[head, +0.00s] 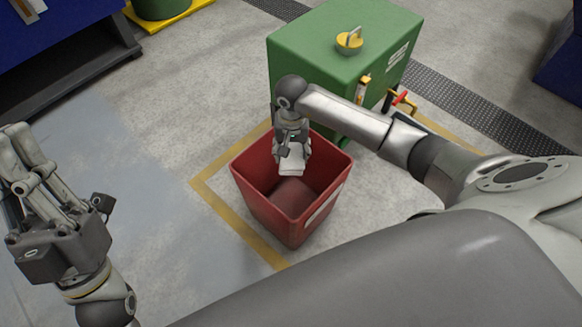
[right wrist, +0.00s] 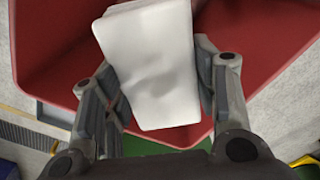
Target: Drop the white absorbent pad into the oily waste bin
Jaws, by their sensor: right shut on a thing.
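The white absorbent pad (head: 292,160) is held in my right gripper (head: 292,152), over the opening of the red waste bin (head: 271,210). In the right wrist view the pad (right wrist: 150,65) sits between the two fingers of the right gripper (right wrist: 152,85), with the red bin's walls (right wrist: 50,40) behind it. The bin stands on the floor and its visible inside looks empty. My left gripper (head: 30,200) is at the left of the head view, away from the bin, with its fingers pointing up. No thing shows between its fingers.
A green cabinet (head: 320,60) with a yellow knob on top stands right behind the bin. Yellow floor tape (head: 225,212) runs around the bin. A dark blue bench (head: 60,45) is at the far left. The floor left of the bin is clear.

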